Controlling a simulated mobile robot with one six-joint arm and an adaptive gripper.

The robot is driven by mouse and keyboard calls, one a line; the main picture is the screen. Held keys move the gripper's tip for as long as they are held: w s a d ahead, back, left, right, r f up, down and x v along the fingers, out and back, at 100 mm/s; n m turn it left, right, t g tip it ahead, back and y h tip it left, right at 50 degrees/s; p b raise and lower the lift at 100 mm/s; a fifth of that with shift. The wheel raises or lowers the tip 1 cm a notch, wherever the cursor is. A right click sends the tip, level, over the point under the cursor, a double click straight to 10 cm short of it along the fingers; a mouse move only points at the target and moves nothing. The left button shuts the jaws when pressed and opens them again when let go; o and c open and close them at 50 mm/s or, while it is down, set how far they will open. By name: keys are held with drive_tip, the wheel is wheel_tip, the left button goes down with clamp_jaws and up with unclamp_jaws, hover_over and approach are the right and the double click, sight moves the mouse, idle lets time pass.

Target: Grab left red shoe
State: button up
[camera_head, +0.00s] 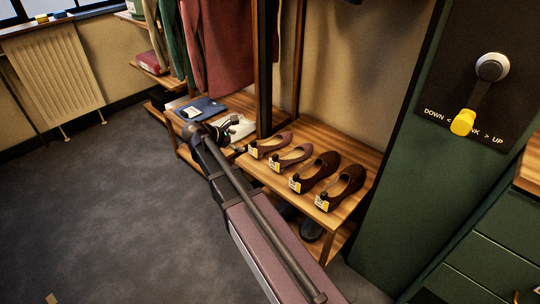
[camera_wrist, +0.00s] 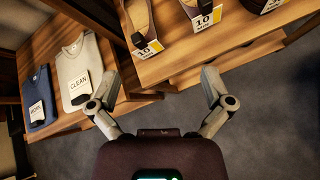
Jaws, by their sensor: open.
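A pair of dull red shoes stands on the wooden shelf. The left red shoe (camera_head: 271,144) is the leftmost, and the right red shoe (camera_head: 291,157) is beside it. Both have white and yellow tags at the heel. In the wrist view the left red shoe (camera_wrist: 137,18) is at the top edge, heel towards me, partly cut off; the other red shoe (camera_wrist: 196,8) is right of it. My gripper (camera_wrist: 161,80) is open and empty, its fingers spread below the shelf edge in the picture. In the head view my gripper (camera_head: 222,130) is just left of the shoes.
Two dark brown shoes (camera_head: 316,172) (camera_head: 341,187) stand right of the red pair on the shelf (camera_head: 260,176). Folded blue (camera_wrist: 38,98) and grey (camera_wrist: 77,68) shirts with labels lie on a lower left shelf. A wooden post and hanging clothes (camera_head: 228,45) rise behind.

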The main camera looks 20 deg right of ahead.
sight(251, 145)
drive_tip(key=w+a+f+n+t+h+b, duration=0.1)
drive_tip(key=w+f+n+b, duration=0.3)
drive_tip(key=b, duration=0.4)
drive_tip(key=shift+w+f+h, duration=0.65)
drive_tip(key=shift+f+h, duration=0.15)
drive_tip(key=shift+f, duration=0.2)
drive_tip(key=shift+b+x, duration=1.75)
drive_tip(key=shift+x, duration=2.5)
drive_tip(key=shift+f, duration=0.1)
drive_tip(key=shift+f+b+x, duration=0.2)
drive_tip(key=shift+b+x, duration=0.4)
drive_tip(key=shift+x, duration=0.35)
drive_tip(key=shift+f+b+x, duration=0.2)
drive_tip(key=shift+b+x, duration=0.35)
drive_tip(key=shift+x, duration=0.35)
drive_tip(key=shift+d+f, duration=0.2)
drive_tip(key=shift+d, duration=0.35)
